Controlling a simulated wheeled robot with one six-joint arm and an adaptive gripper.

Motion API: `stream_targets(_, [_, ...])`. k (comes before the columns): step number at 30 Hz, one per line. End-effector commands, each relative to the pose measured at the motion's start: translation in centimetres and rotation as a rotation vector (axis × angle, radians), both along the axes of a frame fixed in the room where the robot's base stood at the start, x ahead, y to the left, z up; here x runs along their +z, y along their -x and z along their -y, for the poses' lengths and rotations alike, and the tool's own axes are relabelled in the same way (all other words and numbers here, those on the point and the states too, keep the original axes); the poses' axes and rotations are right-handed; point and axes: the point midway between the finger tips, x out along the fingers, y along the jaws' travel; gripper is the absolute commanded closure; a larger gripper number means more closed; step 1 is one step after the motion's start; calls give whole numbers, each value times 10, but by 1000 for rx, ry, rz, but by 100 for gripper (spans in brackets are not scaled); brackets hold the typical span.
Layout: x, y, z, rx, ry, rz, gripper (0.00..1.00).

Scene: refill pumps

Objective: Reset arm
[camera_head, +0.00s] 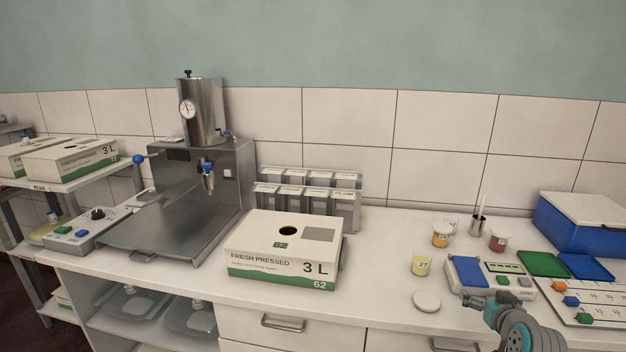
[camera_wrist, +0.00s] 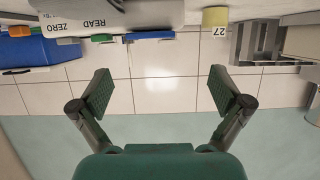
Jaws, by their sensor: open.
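My gripper (camera_wrist: 165,97) is open and empty in the wrist view, its two green pads wide apart with only tiled wall and teal wall behind them. In the head view my gripper (camera_head: 476,300) is at the lower right, in front of the blue and white meter (camera_head: 478,275). The meter also shows upside down at the top of the wrist view (camera_wrist: 95,15), with READ and ZERO buttons. The yellow cup marked 27 (camera_head: 421,266) stands left of the meter and also shows in the wrist view (camera_wrist: 215,16). Whether my gripper touches anything is not clear.
A juice box marked 62 (camera_head: 285,250) stands on the counter, left of a white disc (camera_head: 426,301). A steel machine (camera_head: 200,180) is further left. Two cups, orange (camera_head: 440,237) and red (camera_head: 498,242), stand behind. A blue cooler (camera_head: 580,220) is at right.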

Motion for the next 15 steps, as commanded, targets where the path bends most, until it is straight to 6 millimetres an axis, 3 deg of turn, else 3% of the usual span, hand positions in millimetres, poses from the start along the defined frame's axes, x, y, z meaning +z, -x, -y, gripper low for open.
stream_targets(1, [-19,9,-13,5,-6,-5,0])
stream_targets(6, [-72,42,-55,14,-14,4,0])
stream_targets(15, [-142,121,-125,35,-16,21,0])
